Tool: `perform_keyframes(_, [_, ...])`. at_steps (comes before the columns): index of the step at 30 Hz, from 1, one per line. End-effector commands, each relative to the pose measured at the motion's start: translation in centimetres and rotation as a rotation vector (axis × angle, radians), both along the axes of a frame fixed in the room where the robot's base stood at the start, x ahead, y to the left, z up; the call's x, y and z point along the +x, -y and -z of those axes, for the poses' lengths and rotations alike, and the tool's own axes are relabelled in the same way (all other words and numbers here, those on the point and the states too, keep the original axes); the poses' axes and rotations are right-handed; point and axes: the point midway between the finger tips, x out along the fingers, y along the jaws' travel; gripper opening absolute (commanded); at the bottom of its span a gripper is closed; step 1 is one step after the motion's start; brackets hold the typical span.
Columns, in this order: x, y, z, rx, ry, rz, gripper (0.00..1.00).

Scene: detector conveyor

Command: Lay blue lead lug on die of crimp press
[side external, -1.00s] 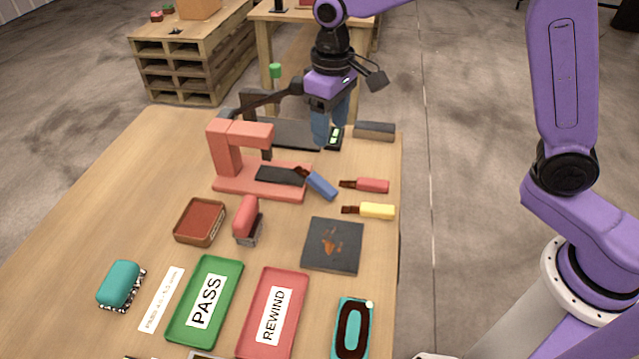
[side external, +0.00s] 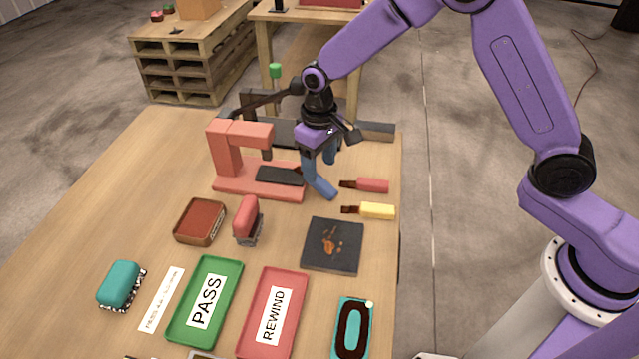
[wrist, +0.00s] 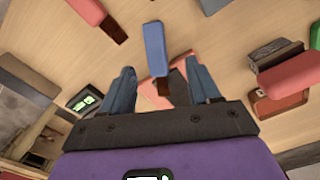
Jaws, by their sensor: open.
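The blue lead (side external: 321,189) lies at the right edge of the red crimp press (side external: 226,160), its blue sleeve pointing away from the press. In the wrist view the blue lead (wrist: 154,45) ends in a brown lug (wrist: 163,87) beside the dark die (wrist: 179,88). The die (side external: 276,175) sits on the press base in the side view. I cannot tell whether the lug rests on the die. My gripper (side external: 318,166) is open above the lead and hides its lug end from the side. In the wrist view the fingers of my gripper (wrist: 162,82) stand apart on either side of the lug.
A red lead (side external: 372,186) and a yellow lead (side external: 376,211) lie just right. A dark square pad (side external: 333,258), red stapler-like tool (side external: 246,218) and brown box (side external: 199,234) are nearer. Green PASS (side external: 188,331) and red REWIND (side external: 257,340) trays are in front.

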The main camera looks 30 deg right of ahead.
Motion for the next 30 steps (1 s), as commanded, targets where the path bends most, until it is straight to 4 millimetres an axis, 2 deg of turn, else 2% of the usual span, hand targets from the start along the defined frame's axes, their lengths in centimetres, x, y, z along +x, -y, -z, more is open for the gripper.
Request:
perform_keyframes(8, [0.1,0.1,1.9,-0.001,-0.002,0.000,0.61])
perform_keyframes(15, [0.3,0.3,5.2,-0.002,-0.002,0.000,0.61])
perform_keyframes(18, [0.4,0.3,6.0,0.000,-0.001,0.000,0.61])
perform_keyframes(26, [0.4,0.3,6.2,0.000,0.001,0.000,0.61])
perform_keyframes(27, [0.4,0.3,6.2,0.000,0.001,0.000,0.55])
perform_keyframes(29, [0.4,0.3,6.2,0.000,0.001,0.000,0.35])
perform_keyframes(30, [0.4,0.3,6.2,0.000,0.001,0.000,0.22])
